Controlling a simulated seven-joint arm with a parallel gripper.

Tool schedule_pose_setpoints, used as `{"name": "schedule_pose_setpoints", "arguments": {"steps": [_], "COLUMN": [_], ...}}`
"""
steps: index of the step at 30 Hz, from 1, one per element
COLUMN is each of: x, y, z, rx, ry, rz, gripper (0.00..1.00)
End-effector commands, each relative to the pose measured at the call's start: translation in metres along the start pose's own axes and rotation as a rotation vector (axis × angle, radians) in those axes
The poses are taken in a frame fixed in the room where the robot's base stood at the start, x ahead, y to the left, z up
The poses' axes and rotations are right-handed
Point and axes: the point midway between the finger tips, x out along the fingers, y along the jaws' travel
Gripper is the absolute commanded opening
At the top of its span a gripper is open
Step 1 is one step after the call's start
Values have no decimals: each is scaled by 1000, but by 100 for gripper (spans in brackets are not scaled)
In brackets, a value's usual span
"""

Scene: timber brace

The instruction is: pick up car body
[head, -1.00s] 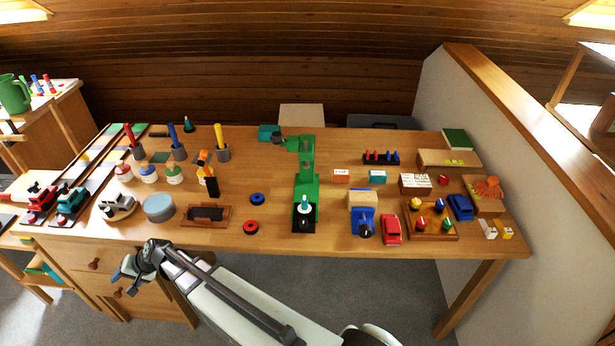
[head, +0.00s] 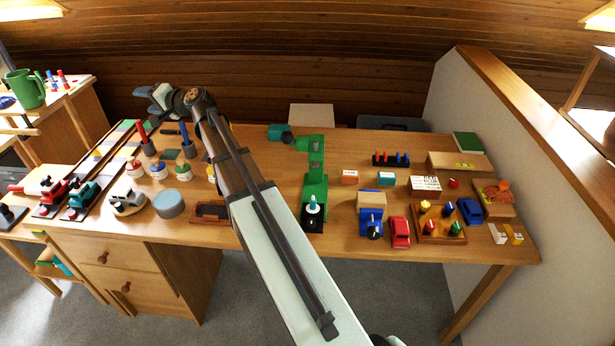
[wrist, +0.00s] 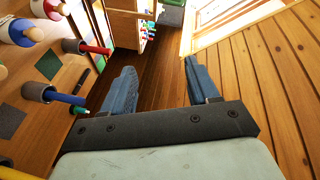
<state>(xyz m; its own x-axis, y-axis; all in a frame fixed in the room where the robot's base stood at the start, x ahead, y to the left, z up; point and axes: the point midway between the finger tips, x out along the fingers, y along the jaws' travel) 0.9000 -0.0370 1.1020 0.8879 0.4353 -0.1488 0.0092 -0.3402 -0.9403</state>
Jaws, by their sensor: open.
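A red car-shaped block (head: 399,232) lies near the front edge of the table, right of the middle. A blue car-shaped block (head: 470,210) lies farther right, beside a wooden tray of pegs. I cannot tell which one is the car body. My gripper (head: 150,97) is raised above the back left of the table, far from both cars. In the wrist view my gripper (wrist: 158,78) has its two blue-grey fingers apart with nothing between them. Neither car shows in the wrist view.
A green tool stand (head: 314,190) stands mid-table. A blue and wood toy truck (head: 371,213) stands left of the red car, and the peg tray (head: 437,225) stands right of it. Coloured pegs in grey holders (head: 189,151) stand below my gripper. A partition (head: 500,150) borders the right side.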

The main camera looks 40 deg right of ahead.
Motion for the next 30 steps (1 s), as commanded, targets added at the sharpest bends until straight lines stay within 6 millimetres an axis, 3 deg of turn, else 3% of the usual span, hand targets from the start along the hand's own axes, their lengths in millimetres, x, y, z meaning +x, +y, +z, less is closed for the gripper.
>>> {"name": "schedule_pose_setpoints", "arguments": {"steps": [1, 3, 12, 21, 30], "x": [-18, -39, -140, -258, -391], "y": [-2, 5, 79, 152, 218], "z": [-27, -53, -138, -202, -241], "rx": [-24, -61, -229, -359, -446], "ry": [29, 55, 115, 142, 135], "rz": [5, 25, 201, 399, 608], "gripper": [60, 60, 60, 60, 60]}}
